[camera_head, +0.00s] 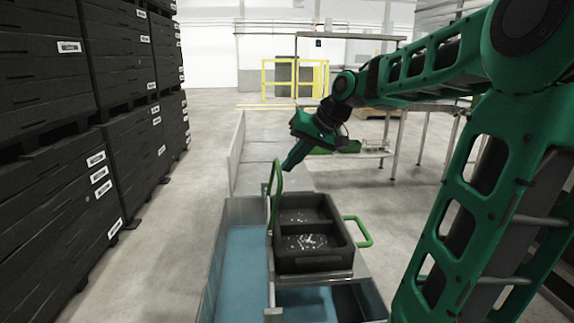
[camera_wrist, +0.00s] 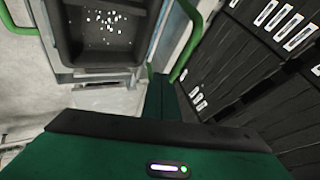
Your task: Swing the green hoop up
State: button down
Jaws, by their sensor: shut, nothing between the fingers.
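A black two-compartment crate (camera_head: 311,262) has a green hoop on each side. The left green hoop (camera_head: 275,195) stands upright. The right green hoop (camera_head: 366,232) sticks out sideways, low and roughly level. My gripper (camera_head: 286,167) points down and left, with its shut, empty tip close to the top of the upright hoop; I cannot tell whether they touch. In the wrist view my gripper (camera_wrist: 163,93) lies beside the upright hoop (camera_wrist: 188,42). The other hoop (camera_wrist: 12,24) shows at the upper left there, past the crate (camera_wrist: 62,35).
Small pale bits lie in the crate. Blue-floored metal troughs (camera_head: 237,275) run left of and in front of it. Stacked black bins (camera_head: 60,150) wall the left side. A metal table (camera_head: 375,153) stands behind to the right. Open floor lies right of the crate.

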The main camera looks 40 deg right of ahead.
aim_at(278, 167)
jog(key=shift+w+a+r+g+h, duration=0.3)
jog(key=shift+w+a+h, duration=0.2)
jog(key=shift+a, duration=0.25)
jog(key=shift+w+a+r+g+h, duration=0.15)
jog(key=shift+w+a+g+h, duration=0.3)
jog(key=shift+a, duration=0.3)
jog(key=shift+w+a+r+n+h, duration=0.1)
jog(key=shift+w+a, duration=0.15)
jog(key=shift+a, duration=0.25)
jog(key=shift+w+a+n+h, duration=0.15)
jog(key=shift+w+a, duration=0.15)
jog(key=shift+a, duration=0.2)
jog(key=shift+w+a+r+n+h, duration=0.1)
jog(key=shift+w+a, duration=0.15)
jog(key=shift+a, duration=0.25)
